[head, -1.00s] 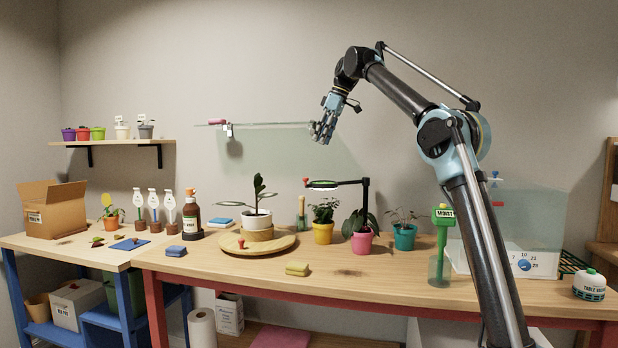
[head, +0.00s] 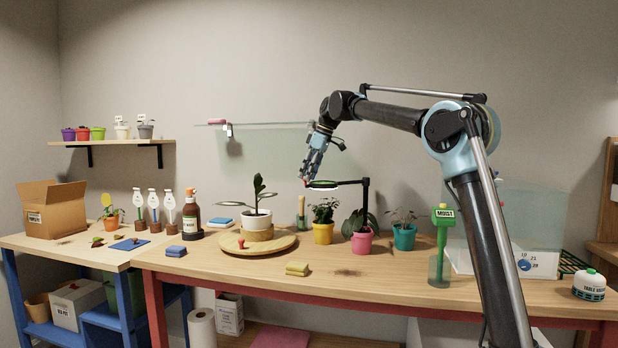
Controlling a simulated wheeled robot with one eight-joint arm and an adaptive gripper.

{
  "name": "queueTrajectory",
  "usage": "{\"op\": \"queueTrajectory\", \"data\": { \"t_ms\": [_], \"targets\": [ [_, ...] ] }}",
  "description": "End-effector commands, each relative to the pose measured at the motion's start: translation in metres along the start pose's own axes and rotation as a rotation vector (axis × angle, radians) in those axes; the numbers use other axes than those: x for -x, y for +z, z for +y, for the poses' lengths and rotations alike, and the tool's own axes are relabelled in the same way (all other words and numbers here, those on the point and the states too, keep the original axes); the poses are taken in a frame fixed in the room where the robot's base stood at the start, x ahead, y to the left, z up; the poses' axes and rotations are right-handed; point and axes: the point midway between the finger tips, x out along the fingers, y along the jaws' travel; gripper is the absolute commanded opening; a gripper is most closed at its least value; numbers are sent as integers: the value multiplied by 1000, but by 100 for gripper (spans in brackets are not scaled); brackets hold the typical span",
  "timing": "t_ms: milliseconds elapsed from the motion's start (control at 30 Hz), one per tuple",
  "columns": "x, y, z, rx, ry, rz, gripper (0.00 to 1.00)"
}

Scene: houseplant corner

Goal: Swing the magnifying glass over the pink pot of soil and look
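The magnifying glass (head: 324,186) is a dark ring on a black arm that runs left from a black post (head: 365,200) at the back of the table. A small red knob sits at its left end. The ring hangs above the yellow pot (head: 323,232), left of the pink pot. The pink pot (head: 361,243) holds a broad-leaved plant and stands in front of the post. My gripper (head: 305,179) points down at the ring's left end, its fingertips at the red knob. The fingers hide most of the knob; contact and finger opening are too small to tell.
A potted plant in a white pot (head: 257,221) stands on a round wooden turntable (head: 280,245) to the left. A teal pot (head: 404,237) and a green moisture meter (head: 443,235) are to the right. A glass shelf (head: 270,124) is on the wall behind my gripper. The table front is mostly clear.

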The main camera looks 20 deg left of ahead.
Motion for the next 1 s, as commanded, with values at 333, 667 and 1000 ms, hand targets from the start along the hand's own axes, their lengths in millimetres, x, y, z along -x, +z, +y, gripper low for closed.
{"op": "queueTrajectory", "data": {
  "t_ms": [333,667,1000],
  "targets": [
    [-7,0,0,0,0,0,39],
    [-7,0,0,0,0,0,0],
    [-9,-6,-16,46,-20,0,0]
  ]
}}
